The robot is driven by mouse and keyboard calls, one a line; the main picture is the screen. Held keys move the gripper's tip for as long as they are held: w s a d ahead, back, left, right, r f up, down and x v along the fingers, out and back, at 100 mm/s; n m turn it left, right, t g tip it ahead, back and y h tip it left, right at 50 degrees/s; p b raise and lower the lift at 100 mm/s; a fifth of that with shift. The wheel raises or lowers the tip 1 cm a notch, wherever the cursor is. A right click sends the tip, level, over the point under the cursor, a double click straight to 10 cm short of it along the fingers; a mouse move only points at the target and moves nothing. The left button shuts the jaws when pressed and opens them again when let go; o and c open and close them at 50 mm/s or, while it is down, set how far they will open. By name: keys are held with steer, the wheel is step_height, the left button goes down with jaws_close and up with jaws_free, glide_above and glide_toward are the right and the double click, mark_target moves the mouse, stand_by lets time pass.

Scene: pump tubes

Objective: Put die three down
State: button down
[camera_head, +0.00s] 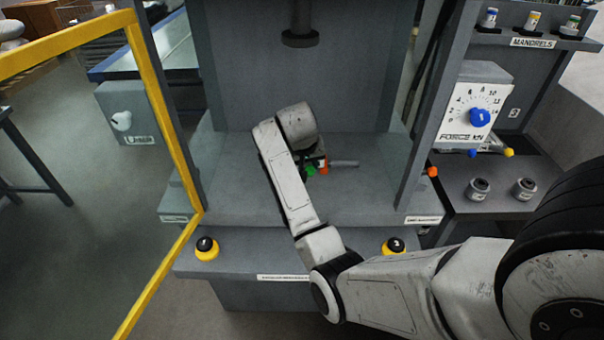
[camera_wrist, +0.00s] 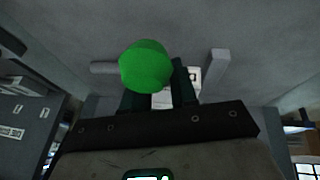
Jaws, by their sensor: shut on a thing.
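My gripper (camera_wrist: 162,88) shows in the wrist view as two dark fingers. A pale, labelled piece (camera_wrist: 162,101) shows between them; I take it to be die three, but no number is readable. A bright green rounded knob (camera_wrist: 147,66) covers part of the left finger. In the head view my arm hides most of the gripper, low over the grey press bed (camera_head: 375,190). Green (camera_head: 311,170) and orange-red (camera_head: 323,165) bits show there. I cannot tell whether the held piece touches the bed.
A grey bar (camera_head: 344,163) lies right of the grasp. The press ram (camera_head: 299,38) hangs above. Buttons (camera_head: 206,247) (camera_head: 394,246) sit at the front. A yellow frame (camera_head: 160,100) stands left.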

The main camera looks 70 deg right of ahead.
steer(key=shift+w+d+f, duration=0.2)
steer(key=shift+w+f, duration=0.8)
steer(key=shift+f, duration=0.05)
steer(key=shift+w+f+p, duration=0.1)
steer(key=shift+f+p, duration=0.45)
steer(key=shift+f, duration=1.05)
steer(key=c, duration=0.9)
jaws_free()
steer(key=shift+f, duration=0.15)
